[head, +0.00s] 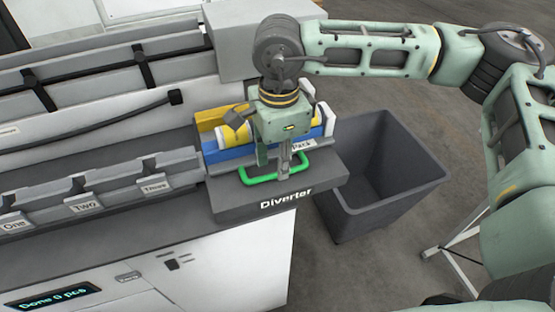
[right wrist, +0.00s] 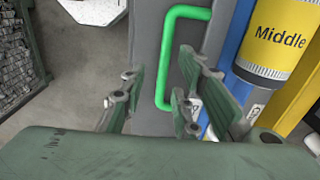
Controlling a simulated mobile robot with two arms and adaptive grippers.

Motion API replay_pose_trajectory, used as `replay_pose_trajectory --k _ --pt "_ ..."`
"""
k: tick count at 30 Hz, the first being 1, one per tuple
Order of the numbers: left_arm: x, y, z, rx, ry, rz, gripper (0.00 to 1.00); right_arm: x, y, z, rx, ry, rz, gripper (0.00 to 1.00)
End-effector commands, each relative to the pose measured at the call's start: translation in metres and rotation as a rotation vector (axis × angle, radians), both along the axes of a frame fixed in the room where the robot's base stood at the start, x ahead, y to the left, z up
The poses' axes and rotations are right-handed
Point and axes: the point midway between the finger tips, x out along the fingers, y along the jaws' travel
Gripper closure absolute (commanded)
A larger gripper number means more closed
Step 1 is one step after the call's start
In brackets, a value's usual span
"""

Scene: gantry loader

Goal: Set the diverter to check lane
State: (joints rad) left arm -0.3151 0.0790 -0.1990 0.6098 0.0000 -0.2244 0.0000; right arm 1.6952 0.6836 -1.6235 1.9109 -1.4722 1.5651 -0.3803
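The diverter (head: 286,196) is a dark grey block at the end of the machine, with a green U-shaped handle (head: 262,179) on its top. The handle also shows in the right wrist view (right wrist: 162,72). Behind it lie a blue channel (head: 222,158) with a partly hidden label that seems to read "Pack" and a yellow channel (head: 209,119). No check label is readable. My right gripper (head: 283,168) is over the handle, pointing down. In the right wrist view its fingers stand apart with a handle bar between them; contact cannot be told. My left gripper is out of view.
A yellow-and-white cylinder marked "Middle" (right wrist: 280,38) lies by the channels. A grey open bin (head: 386,190) stands right of the diverter. Lanes labelled One, Two and Three (head: 85,205) are at left. A display (head: 54,298) reads "Done 0 pcs".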

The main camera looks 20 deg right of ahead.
Motion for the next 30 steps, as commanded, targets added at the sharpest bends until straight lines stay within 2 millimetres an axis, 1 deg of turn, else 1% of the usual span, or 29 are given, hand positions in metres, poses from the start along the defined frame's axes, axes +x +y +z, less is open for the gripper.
replay_pose_trajectory --k 1,2,5,8,12,15,19,25,30 --pt "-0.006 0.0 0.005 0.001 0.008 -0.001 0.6 0.0 0.0 -0.005 -0.001 0.003 -0.001 0.71" --pt "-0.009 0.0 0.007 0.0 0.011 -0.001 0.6 0.0 0.0 -0.009 0.0 0.003 -0.002 0.71" --pt "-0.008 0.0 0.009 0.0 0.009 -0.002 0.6 0.0 0.0 -0.019 0.0 0.001 -0.002 0.71" --pt "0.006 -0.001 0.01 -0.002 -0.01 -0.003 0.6 0.0 0.0 -0.025 0.001 0.001 -0.001 0.71" --pt "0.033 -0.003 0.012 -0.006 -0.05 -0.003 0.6 0.0 0.0 -0.026 0.001 0.0 -0.001 0.71" --pt "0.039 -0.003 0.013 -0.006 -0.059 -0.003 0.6 0.0 0.0 -0.026 0.002 0.0 -0.001 0.71" --pt "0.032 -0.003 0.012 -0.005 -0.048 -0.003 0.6 0.0 0.001 -0.026 0.002 0.0 -0.001 0.82" --pt "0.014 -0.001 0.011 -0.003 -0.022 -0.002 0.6 0.0 0.001 -0.026 0.002 0.0 -0.001 0.99" --pt "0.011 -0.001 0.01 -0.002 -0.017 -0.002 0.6 0.0 0.001 -0.026 0.002 0.0 -0.001 1.0"
